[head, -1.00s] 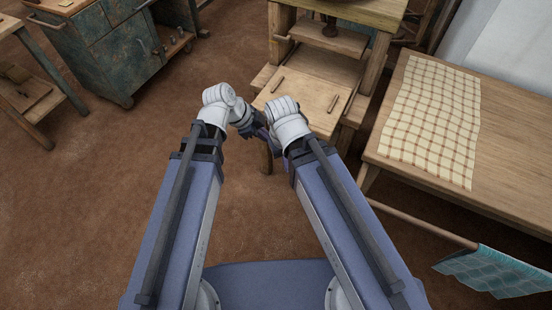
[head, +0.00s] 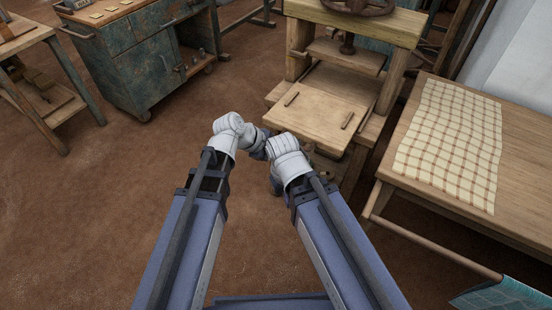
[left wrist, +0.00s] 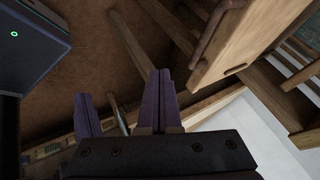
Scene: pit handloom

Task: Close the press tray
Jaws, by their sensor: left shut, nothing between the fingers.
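The press tray (head: 318,112) is a flat wooden board with two small dark bars on top. It sticks out from the front of the wooden press (head: 298,50), below the screw plate. My left gripper (left wrist: 161,100) is shut and empty in the left wrist view, with a wooden board edge and a bar-like handle (left wrist: 215,30) above and right of it, apart from the fingertips. In the head view both grippers are just in front of and left of the tray, largely hidden by the wrists. The right gripper's fingers cannot be made out clearly.
A table with a checked cloth (head: 450,140) stands to the right of the press. A worn blue-green cabinet (head: 150,70) is at the back left, and a wooden bench (head: 50,105) is at the far left. The brown floor left of my arms is clear.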

